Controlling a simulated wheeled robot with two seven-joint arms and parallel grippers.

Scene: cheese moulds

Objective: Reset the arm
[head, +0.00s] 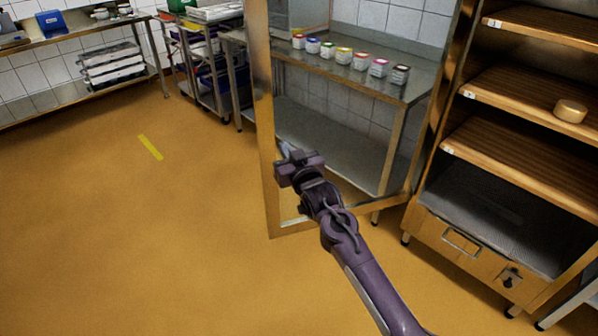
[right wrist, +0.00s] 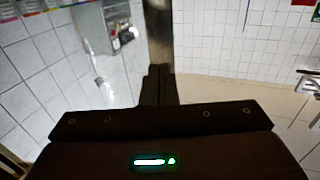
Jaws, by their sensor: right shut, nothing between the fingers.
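My right arm comes in from the bottom right of the head view, purple and dark. Its gripper (head: 284,150) is at the left edge of a metal-framed glass door (head: 266,130). The fingers are shut with nothing seen between them; whether they touch the frame I cannot tell. In the right wrist view the closed fingers (right wrist: 158,84) point at the upright metal door frame (right wrist: 160,35). My left gripper is not in view.
The door stands open from a wooden-shelved cabinet (head: 530,96) holding one round cheese (head: 570,111). Through its glass, a steel table (head: 400,87) carries several small coloured jars. A trolley (head: 205,70) and a wall bench (head: 80,40) stand behind.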

